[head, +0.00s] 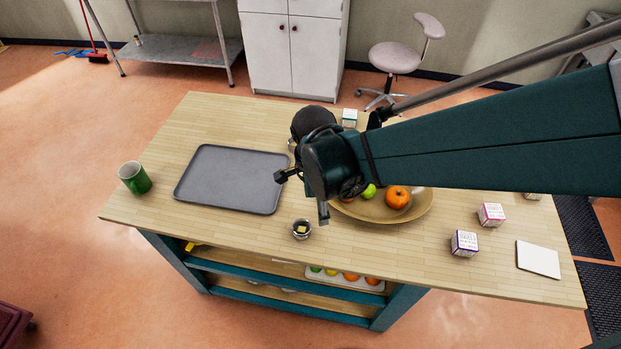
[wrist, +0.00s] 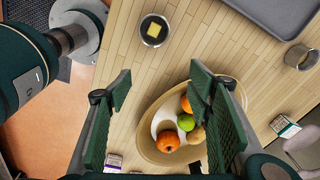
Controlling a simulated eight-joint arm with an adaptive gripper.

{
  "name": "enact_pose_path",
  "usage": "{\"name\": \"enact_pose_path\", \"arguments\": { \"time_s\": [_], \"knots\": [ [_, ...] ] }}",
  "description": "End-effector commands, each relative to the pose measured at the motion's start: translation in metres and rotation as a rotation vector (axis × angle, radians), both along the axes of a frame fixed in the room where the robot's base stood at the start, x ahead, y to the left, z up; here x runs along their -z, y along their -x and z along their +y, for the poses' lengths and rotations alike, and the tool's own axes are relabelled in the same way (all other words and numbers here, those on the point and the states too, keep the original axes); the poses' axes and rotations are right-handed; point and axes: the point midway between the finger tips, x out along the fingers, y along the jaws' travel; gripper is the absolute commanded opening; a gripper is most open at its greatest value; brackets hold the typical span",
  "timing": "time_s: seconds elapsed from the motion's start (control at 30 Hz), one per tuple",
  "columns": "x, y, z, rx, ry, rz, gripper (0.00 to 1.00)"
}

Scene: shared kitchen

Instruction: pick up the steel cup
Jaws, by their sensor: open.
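A small round steel cup (head: 301,236) stands near the front edge of the table, with a yellow block inside. It also shows at the top of the wrist view (wrist: 154,43). A second metal cup (wrist: 300,57) stands at the right edge of the wrist view; my arm mostly hides it in the head view. My gripper (head: 303,197) is open and empty above the table, between the tray and the bowl. In the wrist view its spread fingers (wrist: 160,80) point over the table near the bowl, apart from both cups.
A grey tray (head: 230,178) lies left, with a green mug (head: 135,178) beyond it. A tan bowl (head: 420,207) of fruit is right of the front cup, partly under my arm. Small boxes (head: 464,243) and a white pad (head: 538,259) lie farther right. The table's front-left is clear.

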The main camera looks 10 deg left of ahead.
Motion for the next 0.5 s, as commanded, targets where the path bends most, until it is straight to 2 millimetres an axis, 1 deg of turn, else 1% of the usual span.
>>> {"name": "enact_pose_path", "arguments": {
  "time_s": [0.03,0.2,0.33,0.5],
  "knots": [
    [0.0,0.002,0.01,0.023,0.006,0.007,0.51],
    [0.01,0.013,0.033,0.118,0.031,0.029,0.51],
    [0.017,0.02,0.046,0.174,0.048,0.038,0.51],
    [0.022,0.025,0.054,0.213,0.059,0.042,0.51]
  ]
}}
